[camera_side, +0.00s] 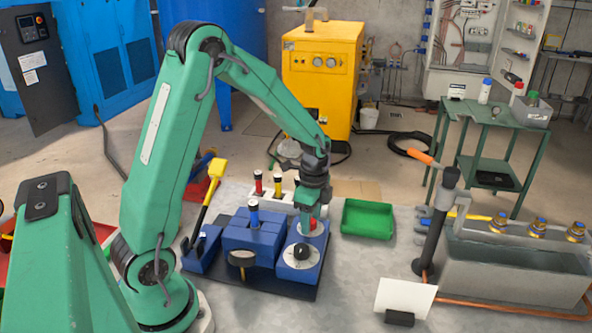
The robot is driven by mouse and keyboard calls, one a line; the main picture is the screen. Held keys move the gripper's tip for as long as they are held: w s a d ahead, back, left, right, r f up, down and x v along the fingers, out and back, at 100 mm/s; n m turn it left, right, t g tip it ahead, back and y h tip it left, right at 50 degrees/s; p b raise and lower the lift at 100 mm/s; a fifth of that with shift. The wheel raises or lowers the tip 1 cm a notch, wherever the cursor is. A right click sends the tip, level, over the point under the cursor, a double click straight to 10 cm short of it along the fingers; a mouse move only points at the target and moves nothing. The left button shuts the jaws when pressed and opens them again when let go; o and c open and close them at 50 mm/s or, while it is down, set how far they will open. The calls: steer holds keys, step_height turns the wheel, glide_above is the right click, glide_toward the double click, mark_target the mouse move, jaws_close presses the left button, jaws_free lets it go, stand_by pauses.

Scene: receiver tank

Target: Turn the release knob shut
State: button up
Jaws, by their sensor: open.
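A blue block (312,273) on a dark mat carries two round white dials. The front dial has a black knob (302,251) on it, standing clear of my gripper. The rear dial has a red part (313,225), probably a knob, mostly hidden by my gripper. I cannot tell from labels which is the release knob. My gripper (308,222) points down over the rear dial, open, with its fingers close to the red part. I cannot tell whether they touch it.
A blue box (253,237) with a blue-topped post stands left of the dials. A yellow-handled lever (207,195) is farther left. A green tray (368,218) lies to the right. A black post (433,220) and a grey tank (515,270) stand farther right.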

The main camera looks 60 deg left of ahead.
mark_target(312, 220)
steer(key=shift+w+r, duration=0.15)
steer(key=shift+r, duration=3.7)
steer(key=shift+r, duration=0.1)
steer(key=shift+s+d+r, duration=0.15)
steer(key=shift+s+r, duration=0.1)
steer(key=shift+r, duration=0.15)
steer(key=s+d+r+n+t, duration=0.3)
steer(key=s+d+r+n, duration=0.1)
steer(key=s, duration=0.4)
steer(key=s+d+r+n+t, duration=0.3)
steer(key=s+r+n, duration=0.3)
steer(key=s+n, duration=0.1)
steer(key=shift+s+d+r, duration=0.3)
steer(key=shift+s+d, duration=0.1)
steer(key=shift+s, duration=0.15)
